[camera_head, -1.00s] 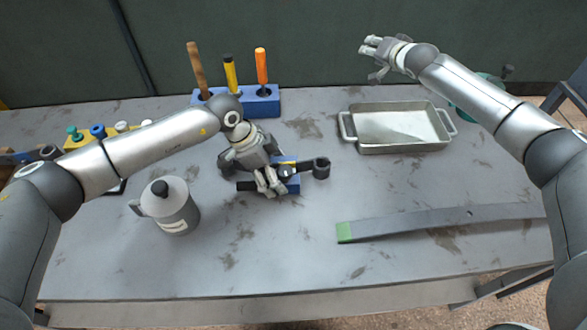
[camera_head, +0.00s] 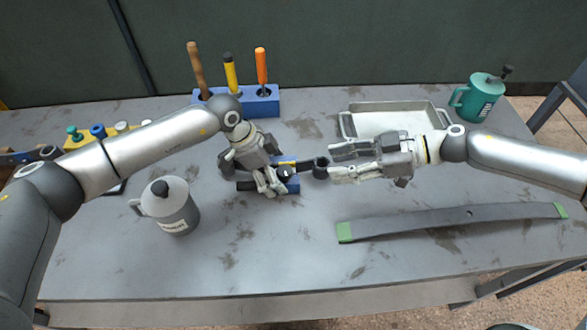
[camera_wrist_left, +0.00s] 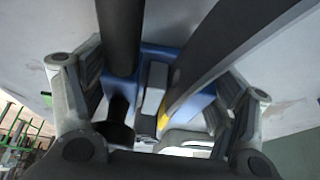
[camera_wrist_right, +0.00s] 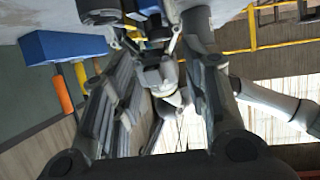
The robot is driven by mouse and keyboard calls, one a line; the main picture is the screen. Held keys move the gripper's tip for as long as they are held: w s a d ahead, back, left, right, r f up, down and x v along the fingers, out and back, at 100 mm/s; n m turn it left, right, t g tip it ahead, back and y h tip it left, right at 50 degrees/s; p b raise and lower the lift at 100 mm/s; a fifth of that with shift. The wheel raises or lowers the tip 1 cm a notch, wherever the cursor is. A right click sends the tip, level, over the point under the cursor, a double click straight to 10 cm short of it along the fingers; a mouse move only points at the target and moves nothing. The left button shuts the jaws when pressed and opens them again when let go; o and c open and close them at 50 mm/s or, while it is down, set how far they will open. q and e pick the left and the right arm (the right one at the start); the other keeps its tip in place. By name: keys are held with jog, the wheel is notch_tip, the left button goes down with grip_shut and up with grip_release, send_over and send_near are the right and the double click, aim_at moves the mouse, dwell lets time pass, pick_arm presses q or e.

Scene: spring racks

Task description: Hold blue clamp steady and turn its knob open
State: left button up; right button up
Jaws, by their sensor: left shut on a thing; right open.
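The blue clamp (camera_head: 293,184) lies on the grey table near its middle, with a black bar and a dark round knob (camera_head: 321,168) at its right end. My left gripper (camera_head: 268,184) is shut on the clamp and partly hides it. The left wrist view shows the clamp's blue body (camera_wrist_left: 190,62) between the fingers. My right gripper (camera_head: 333,163) is open, its fingers pointing left with their tips beside the knob. In the right wrist view its fingers (camera_wrist_right: 155,30) spread toward the clamp area; contact with the knob cannot be told.
A metal tray (camera_head: 345,122) stands behind my right gripper. A long dark leaf spring (camera_head: 450,220) with green ends lies in front. A grey canister (camera_head: 172,212) stands front left, a blue tool block (camera_head: 262,105) behind, a teal can (camera_head: 478,100) back right.

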aim_at(293, 181)
jog(key=x, duration=1.1)
jog(key=shift+w+a, duration=0.15)
jog(key=shift+w, duration=0.05)
jog(key=c, duration=0.8)
jog(key=shift+o, duration=0.2)
